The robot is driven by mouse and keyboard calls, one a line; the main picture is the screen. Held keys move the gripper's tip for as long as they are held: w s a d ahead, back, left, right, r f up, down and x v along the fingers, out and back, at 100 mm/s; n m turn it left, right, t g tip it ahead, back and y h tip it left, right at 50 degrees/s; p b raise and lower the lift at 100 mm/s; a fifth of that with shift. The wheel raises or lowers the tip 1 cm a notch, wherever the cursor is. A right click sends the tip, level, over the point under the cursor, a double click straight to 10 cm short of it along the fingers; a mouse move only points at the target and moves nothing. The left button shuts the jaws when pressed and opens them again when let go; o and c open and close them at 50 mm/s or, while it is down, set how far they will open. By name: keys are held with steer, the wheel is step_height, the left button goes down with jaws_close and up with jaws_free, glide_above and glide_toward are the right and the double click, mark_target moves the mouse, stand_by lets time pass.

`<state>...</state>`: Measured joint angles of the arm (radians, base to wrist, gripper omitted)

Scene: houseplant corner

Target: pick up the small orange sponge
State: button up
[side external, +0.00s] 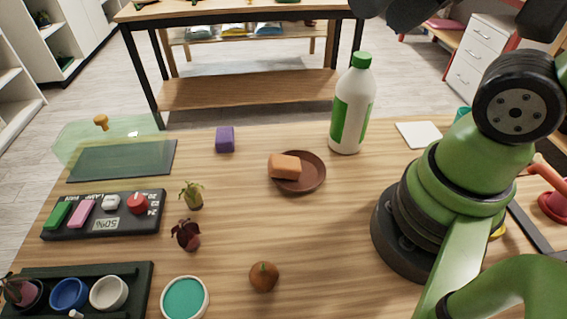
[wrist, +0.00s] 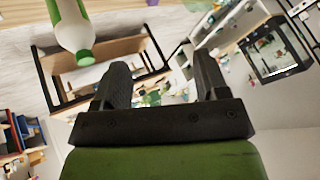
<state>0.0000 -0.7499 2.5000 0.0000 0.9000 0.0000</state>
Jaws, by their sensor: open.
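The small orange sponge (side external: 284,167) is a block lying on the brown saucer (side external: 314,184), toward its left side, near the middle of the table. My gripper shows in the wrist view (wrist: 162,88) with its two dark fingers apart and nothing between them. It faces out over the room, and the sponge is not in that view. In the side view the gripper is outside the picture; only my arm shows at the right.
A white bottle with a green cap (side external: 353,105) stands right behind the saucer. A purple block (side external: 225,139) lies to the left. A brown round fruit-like thing (side external: 264,276) and small plants (side external: 191,195) stand nearer the front. Bare table surrounds the saucer's front.

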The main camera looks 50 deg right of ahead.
steer(key=shift+o, duration=0.5)
steer(key=n+g+h, duration=0.2)
steer(key=n+g, duration=0.5)
steer(key=n, duration=0.6)
glide_above(272, 159)
steer(key=f, duration=2.3)
steer(key=shift+s+d, duration=0.2)
steer(key=shift+s, duration=0.1)
steer(key=shift+w+a+f, duration=0.1)
steer(key=shift+w+f, duration=0.05)
steer(key=shift+f, duration=1.25)
steer(key=shift+w+a+f, duration=0.1)
steer(key=shift+f, duration=1.25)
